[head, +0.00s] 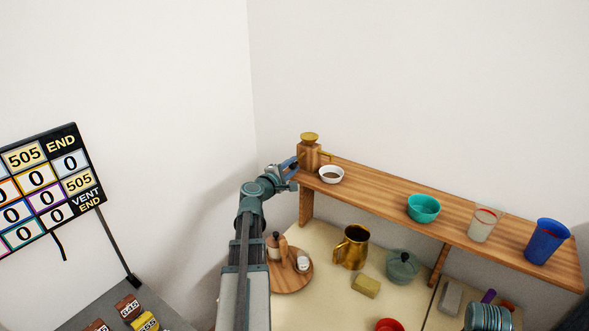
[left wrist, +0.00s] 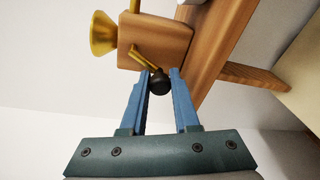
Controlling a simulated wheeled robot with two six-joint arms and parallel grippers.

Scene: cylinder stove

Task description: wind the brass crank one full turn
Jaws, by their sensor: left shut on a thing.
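A wooden grinder (head: 310,158) with a brass funnel top (head: 309,136) stands at the left end of the wooden shelf. In the left wrist view the grinder's wooden body (left wrist: 160,42) appears turned sideways, with the brass funnel (left wrist: 103,34) to the left. The brass crank (left wrist: 143,56) runs out from the body to a black knob (left wrist: 159,84). My left gripper (head: 293,164) reaches the grinder from the left. Its blue fingers (left wrist: 161,76) are shut on the black knob, one on each side. In the head view the gripper hides the knob. My right gripper is not in view.
A white bowl (head: 331,174) stands close to the grinder on the shelf (head: 375,192). A teal bowl (head: 423,208), a pale cup (head: 482,224) and a blue cup (head: 546,241) stand farther right. A brass pitcher (head: 351,248) and a lidded pot (head: 402,267) are below.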

